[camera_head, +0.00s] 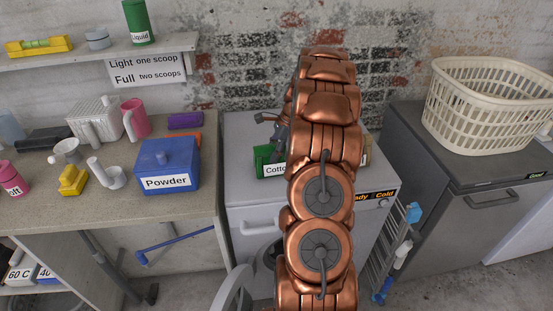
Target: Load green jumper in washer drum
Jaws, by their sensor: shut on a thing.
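The washer (246,213) is a light grey front-loader, largely covered by my copper arm, which rises through the middle of the view. Part of its dark round drum opening (262,252) shows left of the arm. A curved grey piece, apparently the open door (233,292), stands at the bottom edge. No green jumper can be seen, and whatever is inside the drum is hidden.
A green box labelled "Cotto…" (268,162) stands on the washer. Left is a worktop (120,215) with a blue Powder box (167,166). Right is a dark grey cabinet (430,200) bearing a cream laundry basket (485,110). A narrow rack (392,250) stands between.

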